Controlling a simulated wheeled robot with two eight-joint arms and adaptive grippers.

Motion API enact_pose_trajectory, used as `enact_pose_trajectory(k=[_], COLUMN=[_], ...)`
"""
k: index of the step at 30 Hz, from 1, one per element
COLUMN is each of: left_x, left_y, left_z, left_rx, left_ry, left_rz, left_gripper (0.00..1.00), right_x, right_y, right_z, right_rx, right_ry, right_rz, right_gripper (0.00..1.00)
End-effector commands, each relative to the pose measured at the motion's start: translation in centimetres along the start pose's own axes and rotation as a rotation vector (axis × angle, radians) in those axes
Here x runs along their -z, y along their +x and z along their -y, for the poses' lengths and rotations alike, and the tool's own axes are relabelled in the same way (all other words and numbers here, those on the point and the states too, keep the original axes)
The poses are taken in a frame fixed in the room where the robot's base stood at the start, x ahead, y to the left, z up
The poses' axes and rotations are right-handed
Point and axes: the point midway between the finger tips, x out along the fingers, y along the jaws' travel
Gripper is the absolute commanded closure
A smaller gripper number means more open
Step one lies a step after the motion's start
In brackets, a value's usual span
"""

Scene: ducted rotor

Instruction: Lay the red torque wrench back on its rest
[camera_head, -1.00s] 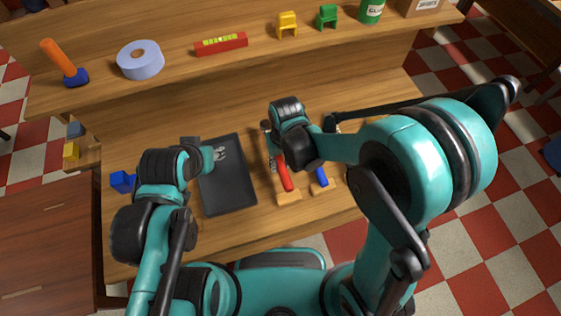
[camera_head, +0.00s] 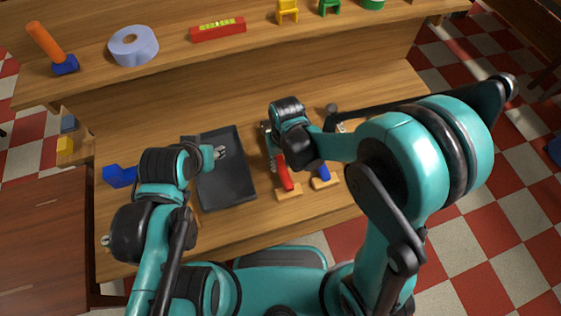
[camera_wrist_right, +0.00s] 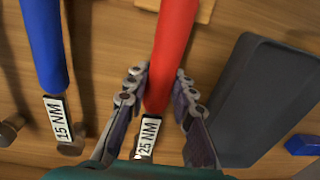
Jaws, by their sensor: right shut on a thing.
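The red torque wrench (camera_head: 286,181) has a red handle and a tag reading 25 NM. In the right wrist view, my right gripper (camera_wrist_right: 155,100) has its fingers on both sides of the red handle (camera_wrist_right: 172,50), near the tag, shut on it. In the head view, the handle's end overlaps a small wooden rest block (camera_head: 289,193); I cannot tell whether they touch.
The dark tray (camera_head: 236,188) is to the left. A blue part (camera_head: 118,176) lies farther left. The raised shelf behind holds a tape roll (camera_head: 133,46), a hammer and a level (camera_head: 218,29).

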Motion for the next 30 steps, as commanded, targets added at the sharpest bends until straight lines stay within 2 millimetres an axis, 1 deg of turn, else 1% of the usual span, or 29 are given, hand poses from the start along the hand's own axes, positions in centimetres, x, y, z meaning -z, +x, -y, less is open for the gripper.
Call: enact_pose_trajectory(k=[5, 13, 14, 15, 16, 26, 29, 30], left_x=[-0.4, -0.4, -0.4, -0.4, -0.4, -0.4, -0.4, -0.4], left_y=[0.5, 0.5, 0.5, 0.5, 0.5, 0.5, 0.5, 0.5], left_z=[0.0, 0.0, 0.0, 0.0, 0.0, 0.0, 0.0, 0.0], left_rx=[0.0, 0.0, 0.0, 0.0, 0.0, 0.0, 0.0, 0.0], left_ry=[0.0, 0.0, 0.0, 0.0, 0.0, 0.0, 0.0, 0.0], left_rz=[0.0, 0.0, 0.0, 0.0, 0.0, 0.0, 0.0, 0.0], left_gripper=[0.6, 0.6, 0.6, 0.6, 0.6, 0.6, 0.6, 0.6], right_x=[0.0, 0.0, 0.0, 0.0, 0.0, 0.0, 0.0, 0.0], right_y=[0.6, 0.6, 0.6, 0.6, 0.6, 0.4, -0.5, -1.0], right_z=[0.0, 0.0, 0.0, 0.0, 0.0, 0.0, 0.0, 0.0], right_rx=[0.0, 0.0, 0.0, 0.0, 0.0, 0.0, 0.0, 0.0], right_ry=[0.0, 0.0, 0.0, 0.0, 0.0, 0.0, 0.0, 0.0], right_rz=[0.0, 0.0, 0.0, 0.0, 0.0, 0.0, 0.0, 0.0], right_gripper=[1.0, 1.0, 0.68, 0.58, 0.52, 0.52, 0.52, 0.52])
